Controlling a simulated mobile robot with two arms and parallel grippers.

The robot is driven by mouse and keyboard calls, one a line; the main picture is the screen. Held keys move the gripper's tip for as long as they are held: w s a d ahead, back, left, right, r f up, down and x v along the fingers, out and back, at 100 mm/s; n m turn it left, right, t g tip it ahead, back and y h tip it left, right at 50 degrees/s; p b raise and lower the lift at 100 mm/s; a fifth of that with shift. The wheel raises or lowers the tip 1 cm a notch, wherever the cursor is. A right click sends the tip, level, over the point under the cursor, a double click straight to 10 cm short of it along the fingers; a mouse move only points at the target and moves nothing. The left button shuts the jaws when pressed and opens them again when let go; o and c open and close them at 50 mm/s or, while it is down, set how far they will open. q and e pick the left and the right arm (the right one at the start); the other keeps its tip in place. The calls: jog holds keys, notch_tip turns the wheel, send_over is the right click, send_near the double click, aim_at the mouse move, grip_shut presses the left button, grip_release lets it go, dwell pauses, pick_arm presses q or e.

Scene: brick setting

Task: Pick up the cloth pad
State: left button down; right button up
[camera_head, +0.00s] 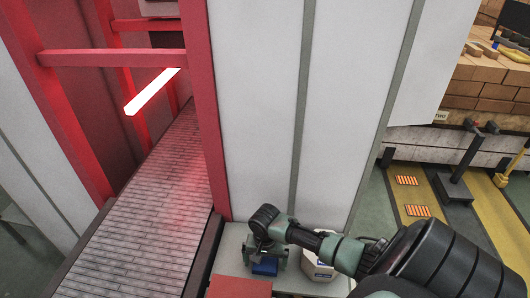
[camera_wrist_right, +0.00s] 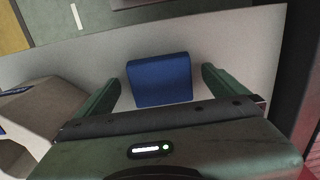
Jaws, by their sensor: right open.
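The cloth pad (camera_head: 265,265) is a small blue block-like pad lying on a light grey surface at the bottom centre of the head view. In the right wrist view the blue pad (camera_wrist_right: 160,80) lies between the two green fingers. My right gripper (camera_head: 264,256) is above the pad and partly covers it. In the wrist view the right gripper (camera_wrist_right: 165,88) is open, with a gap between each finger and the pad. My left gripper is in neither view.
A white box-like container (camera_head: 318,266) stands just right of the gripper; it also shows in the wrist view (camera_wrist_right: 40,115). A reddish-brown box (camera_head: 240,287) is in front. A slatted conveyor (camera_head: 150,215) with a red frame runs at left. White panels (camera_head: 330,100) rise behind.

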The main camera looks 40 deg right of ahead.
aim_at(265, 264)
jog(key=shift+f, duration=0.5)
jog(key=c, duration=1.4)
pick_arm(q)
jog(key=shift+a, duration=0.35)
